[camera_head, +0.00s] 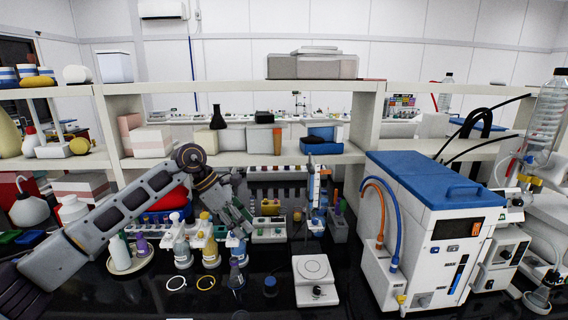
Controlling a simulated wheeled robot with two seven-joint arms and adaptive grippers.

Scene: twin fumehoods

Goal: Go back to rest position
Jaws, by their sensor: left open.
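My left arm comes in from the left, bends at a joint near the shelf and reaches down over the black bench. My left gripper (244,226) is at its end, open, above and behind a row of flasks. I see nothing held between its fingers, though they are small and dark here. My right gripper is not in view.
Flasks with yellow (210,252) and blue (183,252) parts stand below my left arm. A white hotplate stirrer (316,280) sits mid-bench. A large blue-topped white machine (425,240) blocks the right. The shelf (240,158) runs behind.

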